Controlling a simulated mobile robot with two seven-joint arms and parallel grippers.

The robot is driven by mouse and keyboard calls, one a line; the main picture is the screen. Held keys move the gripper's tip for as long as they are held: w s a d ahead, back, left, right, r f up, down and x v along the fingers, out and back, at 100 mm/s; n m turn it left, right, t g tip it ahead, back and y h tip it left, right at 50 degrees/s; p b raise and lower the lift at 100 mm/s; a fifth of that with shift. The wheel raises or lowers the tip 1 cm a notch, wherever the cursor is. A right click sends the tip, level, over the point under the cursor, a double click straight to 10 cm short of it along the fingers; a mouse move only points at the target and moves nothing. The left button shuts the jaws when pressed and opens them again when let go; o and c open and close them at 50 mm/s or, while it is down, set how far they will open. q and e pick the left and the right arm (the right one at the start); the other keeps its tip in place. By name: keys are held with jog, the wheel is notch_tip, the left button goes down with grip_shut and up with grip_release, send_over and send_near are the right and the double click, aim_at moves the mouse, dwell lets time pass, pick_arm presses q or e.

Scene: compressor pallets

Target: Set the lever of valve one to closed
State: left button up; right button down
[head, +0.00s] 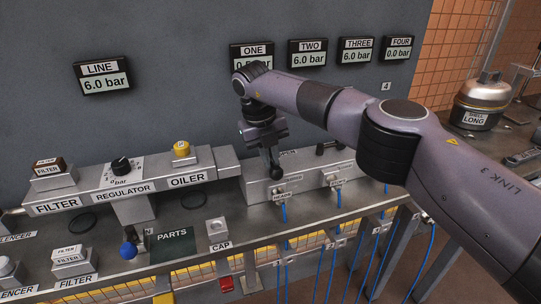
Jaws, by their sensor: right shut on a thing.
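My right gripper (272,153) reaches down over the left end of the grey valve block and is shut on a dark lever (275,172), which I take to be the lever of valve one. The gripper and wrist hide much of the lever, so its exact angle is hard to tell. Part of an "OPEN" label shows just right of the gripper. The gauge ONE (251,51) hangs on the wall behind; my arm partly covers its reading, which seems to start with 0. My left gripper is not in view.
Gauges TWO (307,53) and THREE (356,50) read 6.0 bar, FOUR (398,48) 0.0, LINE (102,76) 6.0. The regulator (122,178) and oiler (182,169) stand left of the valve block. Blue hoses (283,213) hang below it.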

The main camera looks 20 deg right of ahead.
jog(key=shift+s+f, duration=0.35)
jog(key=shift+s, duration=0.05)
jog(key=c, duration=1.2)
grip_release()
jog(key=shift+c, duration=0.2)
jog(key=shift+o, duration=0.3)
jog(key=shift+s+r, duration=0.1)
jog(key=shift+r, duration=0.05)
notch_tip(320, 180, up, 7)
jog(key=a, duration=0.1)
jog(key=shift+a, duration=0.2)
